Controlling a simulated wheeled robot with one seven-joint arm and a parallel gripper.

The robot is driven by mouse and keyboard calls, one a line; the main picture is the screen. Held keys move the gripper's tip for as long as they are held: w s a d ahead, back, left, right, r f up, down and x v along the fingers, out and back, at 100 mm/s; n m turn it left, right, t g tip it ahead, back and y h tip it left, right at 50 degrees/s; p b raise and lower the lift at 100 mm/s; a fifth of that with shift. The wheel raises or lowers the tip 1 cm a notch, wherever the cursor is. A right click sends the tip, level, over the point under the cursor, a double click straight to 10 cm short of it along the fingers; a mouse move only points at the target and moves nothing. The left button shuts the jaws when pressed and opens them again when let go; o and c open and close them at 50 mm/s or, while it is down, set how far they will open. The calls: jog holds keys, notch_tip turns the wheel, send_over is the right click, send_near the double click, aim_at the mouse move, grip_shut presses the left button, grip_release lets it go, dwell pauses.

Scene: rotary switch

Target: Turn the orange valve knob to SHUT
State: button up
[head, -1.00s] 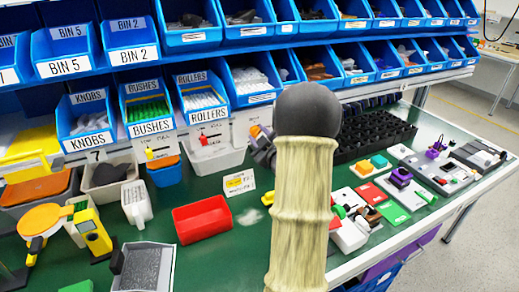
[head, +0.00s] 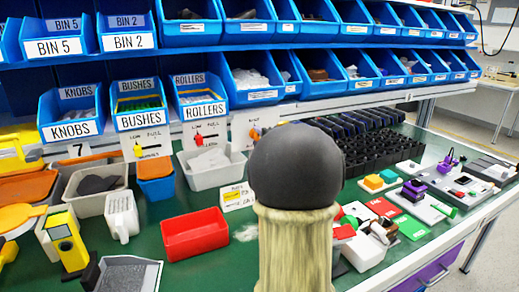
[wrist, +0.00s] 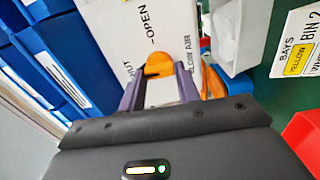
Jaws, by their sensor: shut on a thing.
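The orange valve knob (wrist: 158,65) sits on a white panel (wrist: 120,45) marked OPEN, with a partly covered SHUT label. In the wrist view my gripper (wrist: 160,84) has its two purple fingers on either side of the knob, shut on it. A dark mark shows on the knob; I cannot tell exactly where it points. In the head view the knob (head: 254,134) is a small orange spot on its panel. My own arm hides most of my gripper there.
A red tray (head: 195,235) and a white bin (head: 212,168) stand near the panel. A yellow-marked card (head: 238,196) is in front. Blue bins (head: 205,98) line the racks above. Other panels carry a yellow knob (head: 138,150) and a red knob (head: 199,139).

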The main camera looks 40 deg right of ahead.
jog(key=shift+f+n, duration=0.1)
jog(key=shift+n, duration=0.3)
jog(key=o, duration=1)
jog(key=v, duration=1.7)
jog(key=shift+s+a+b, duration=0.2)
jog(key=shift+b, duration=0.1)
